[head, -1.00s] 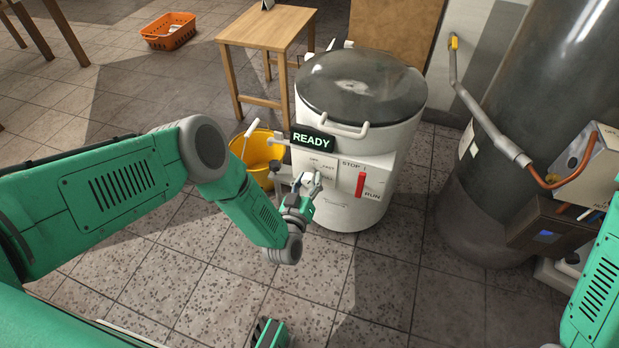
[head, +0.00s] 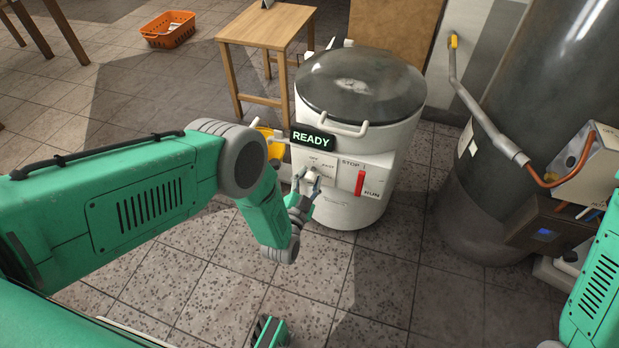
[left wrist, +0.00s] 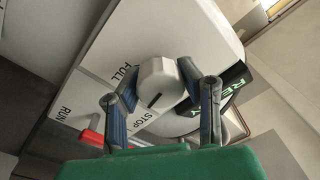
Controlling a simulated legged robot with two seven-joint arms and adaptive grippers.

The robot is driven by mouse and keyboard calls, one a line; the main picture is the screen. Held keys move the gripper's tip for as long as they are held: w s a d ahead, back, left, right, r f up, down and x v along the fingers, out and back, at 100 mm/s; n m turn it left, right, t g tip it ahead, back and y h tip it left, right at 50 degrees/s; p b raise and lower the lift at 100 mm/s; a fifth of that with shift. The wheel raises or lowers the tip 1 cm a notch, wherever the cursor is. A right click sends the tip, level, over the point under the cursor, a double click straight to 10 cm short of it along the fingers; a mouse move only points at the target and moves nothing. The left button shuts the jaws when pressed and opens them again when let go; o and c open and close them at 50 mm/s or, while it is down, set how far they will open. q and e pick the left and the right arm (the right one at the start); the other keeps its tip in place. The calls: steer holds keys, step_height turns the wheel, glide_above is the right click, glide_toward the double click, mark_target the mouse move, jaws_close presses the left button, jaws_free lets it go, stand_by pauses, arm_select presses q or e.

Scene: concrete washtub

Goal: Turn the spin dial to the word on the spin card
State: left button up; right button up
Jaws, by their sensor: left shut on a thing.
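The white spin dial (left wrist: 158,82) sits on the front panel of the white drum machine (head: 375,135). My left gripper (head: 309,180) is at the panel; its two fingers stand either side of the dial in the left wrist view (left wrist: 154,88), shut on it. A dark line shows on the dial's lower edge there. The word FULL is beside the dial; I cannot tell which word the line points to. In the head view the gripper partly hides the dial. A small card-like stand (head: 267,4) is on the wooden table, its writing unreadable.
The green READY display (head: 311,138) is just above the panel. A red lever (head: 360,183) is right of the dial, between STOP and RUN. A yellow bucket (head: 275,147) stands behind my left arm. A big grey tank (head: 500,170) stands at right.

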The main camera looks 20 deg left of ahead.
arm_select(q)
steer(key=m, duration=0.4)
steer(key=shift+s+d+f+m+b, duration=0.1)
steer(key=shift+s+f+m+b, duration=0.2)
steer(key=shift+f+m, duration=0.1)
steer(key=shift+m+b, duration=0.45)
steer(key=shift+m, duration=1.85)
steer(key=o, duration=1.2)
steer(key=shift+w+r, duration=0.1)
steer(key=shift+r, duration=0.1)
steer(key=s, duration=1.2)
steer(key=shift+a+f, duration=0.2)
steer(key=shift+a, duration=0.15)
